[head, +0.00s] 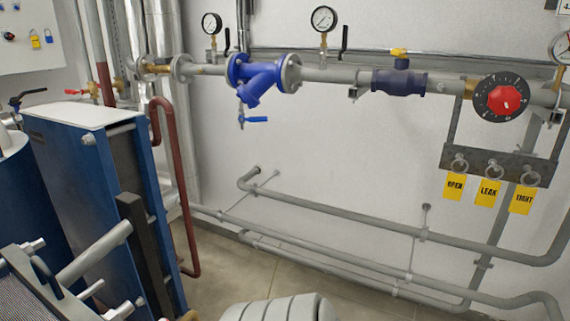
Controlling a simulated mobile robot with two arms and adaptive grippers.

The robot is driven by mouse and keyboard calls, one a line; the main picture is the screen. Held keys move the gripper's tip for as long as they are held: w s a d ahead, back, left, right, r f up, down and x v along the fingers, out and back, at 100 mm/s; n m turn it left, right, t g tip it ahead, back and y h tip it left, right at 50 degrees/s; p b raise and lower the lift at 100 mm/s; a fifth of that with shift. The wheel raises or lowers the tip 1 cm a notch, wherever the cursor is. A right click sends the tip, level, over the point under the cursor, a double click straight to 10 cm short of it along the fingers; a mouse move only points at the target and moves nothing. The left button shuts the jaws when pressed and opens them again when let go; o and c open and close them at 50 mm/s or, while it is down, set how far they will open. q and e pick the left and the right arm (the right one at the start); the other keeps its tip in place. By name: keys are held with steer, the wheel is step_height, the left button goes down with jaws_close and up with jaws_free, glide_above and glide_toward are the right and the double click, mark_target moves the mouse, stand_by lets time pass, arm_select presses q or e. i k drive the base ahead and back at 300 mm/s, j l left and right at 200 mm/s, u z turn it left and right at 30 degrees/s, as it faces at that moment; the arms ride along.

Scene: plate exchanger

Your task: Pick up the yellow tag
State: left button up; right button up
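Three yellow tags hang in a row from rings on a grey metal rack (500,162) at the right. The left one is the OPEN tag (454,187), the middle one the LEAK tag (488,193), the right one the TIGHT tag (522,201). All three hang apart from each other, below the pipe and in front of the white wall.
The rack hangs below a pipe with a black dial and red knob (503,97). A blue strainer (262,77) and dark valve (398,82) sit left. Grey pipes (340,217) run low along the wall. A blue plate exchanger (75,170) stands left.

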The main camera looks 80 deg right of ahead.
mark_target(522, 198)
steer(key=z, duration=4)
